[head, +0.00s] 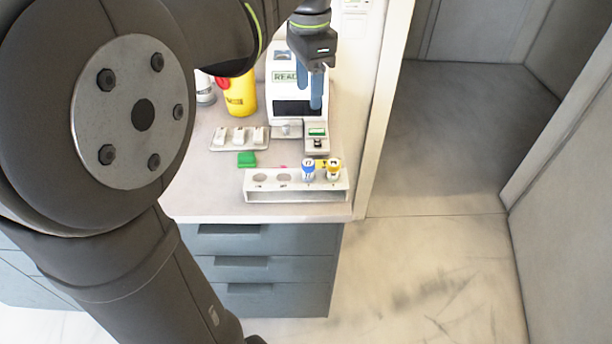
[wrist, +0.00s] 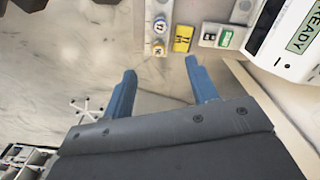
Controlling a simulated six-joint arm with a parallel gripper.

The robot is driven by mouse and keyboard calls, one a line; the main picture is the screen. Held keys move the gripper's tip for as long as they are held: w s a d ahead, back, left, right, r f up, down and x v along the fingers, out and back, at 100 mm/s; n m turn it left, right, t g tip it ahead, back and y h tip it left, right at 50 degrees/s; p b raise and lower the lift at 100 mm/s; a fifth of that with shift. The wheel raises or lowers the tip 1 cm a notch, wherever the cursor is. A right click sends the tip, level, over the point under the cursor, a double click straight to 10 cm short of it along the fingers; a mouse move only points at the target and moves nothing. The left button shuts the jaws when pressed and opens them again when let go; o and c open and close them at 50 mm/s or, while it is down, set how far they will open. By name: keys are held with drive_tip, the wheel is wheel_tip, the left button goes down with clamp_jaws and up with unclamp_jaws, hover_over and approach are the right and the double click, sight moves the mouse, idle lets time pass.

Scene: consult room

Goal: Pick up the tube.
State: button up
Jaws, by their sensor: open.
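Two capped tubes stand upright in the white rack (head: 260,196) near the counter's front edge. My gripper (head: 316,88) is above the counter, in front of the white analyzer and higher than the rack. Its blue fingers (wrist: 158,88) are apart with nothing between them. The tubes' lower parts are hidden by the rack.
The white analyzer (head: 284,78) with a READY screen stands behind the rack. A yellow container (head: 241,98), a tray of white pieces (head: 218,147) and a green block (head: 246,159) are to the left. A small yellow item (wrist: 183,38) lies near the tubes. A wall bounds the counter's right side.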

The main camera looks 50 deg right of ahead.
wheel_tip(320, 180, down, 3)
drive_tip(key=n, duration=0.6)
approach(308, 163)
drive_tip(key=shift+n, duration=0.3)
wheel_tip(308, 163, down, 10)
drive_tip(key=shift+f, duration=0.1)
drive_tip(key=shift+c, duration=0.3)
clamp_jaws()
